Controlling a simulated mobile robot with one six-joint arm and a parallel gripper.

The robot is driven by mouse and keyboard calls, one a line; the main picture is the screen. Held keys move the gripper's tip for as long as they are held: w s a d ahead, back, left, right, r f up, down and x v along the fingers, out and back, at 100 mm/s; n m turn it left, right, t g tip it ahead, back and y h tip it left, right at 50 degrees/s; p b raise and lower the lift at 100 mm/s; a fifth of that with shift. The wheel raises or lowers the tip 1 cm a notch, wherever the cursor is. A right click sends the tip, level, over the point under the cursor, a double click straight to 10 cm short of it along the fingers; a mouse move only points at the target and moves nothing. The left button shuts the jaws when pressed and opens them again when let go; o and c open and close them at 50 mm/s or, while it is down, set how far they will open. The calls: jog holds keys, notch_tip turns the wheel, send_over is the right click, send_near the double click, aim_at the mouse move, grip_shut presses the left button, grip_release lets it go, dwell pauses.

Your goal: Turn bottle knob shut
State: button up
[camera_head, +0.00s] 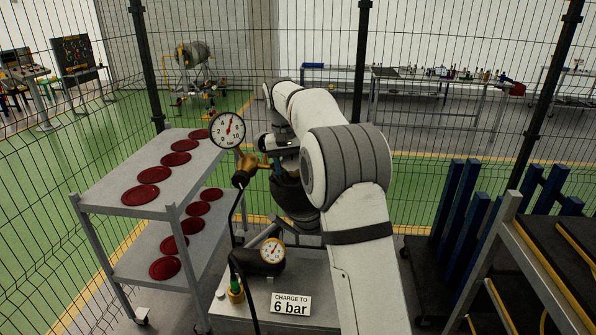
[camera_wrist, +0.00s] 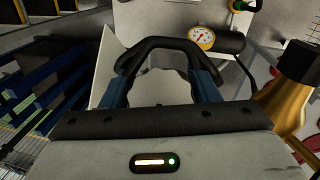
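My gripper (camera_head: 277,168) is beside the brass fitting (camera_head: 247,166) under the large dial gauge (camera_head: 228,130) in the head view. In the wrist view its two blue fingers lead to black tips (camera_wrist: 166,55) around a pale grey shape (camera_wrist: 160,88). Whether that shape is the bottle knob, and whether the fingers touch it, I cannot tell. The brass fitting (camera_wrist: 288,102) is at the right there, apart from the fingers. The bottle knob cannot be clearly made out in the head view; my arm covers part of that area.
A small gauge (camera_head: 272,250) sits on a black cylinder (camera_head: 252,264) beside a "CHARGE TO 6 bar" sign (camera_head: 291,304). A black hose runs from the brass fitting. A two-shelf cart (camera_head: 112,198) with red discs stands left; blue racks (camera_head: 466,210) stand right. Wire fencing surrounds the bay.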

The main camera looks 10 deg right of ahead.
aim_at(292, 160)
jog(key=o, duration=0.3)
jog(key=shift+r, duration=0.1)
jog(key=shift+w+a+r, duration=0.1)
jog(key=shift+a+r, duration=0.1)
jog(key=shift+r, duration=1.05)
jog(key=shift+a+r, duration=0.15)
jog(key=shift+r, duration=1.15)
jog(key=shift+w+a+r, duration=0.1)
jog(key=shift+a+r, duration=0.1)
jog(key=shift+r, duration=1.05)
jog(key=shift+s, duration=0.1)
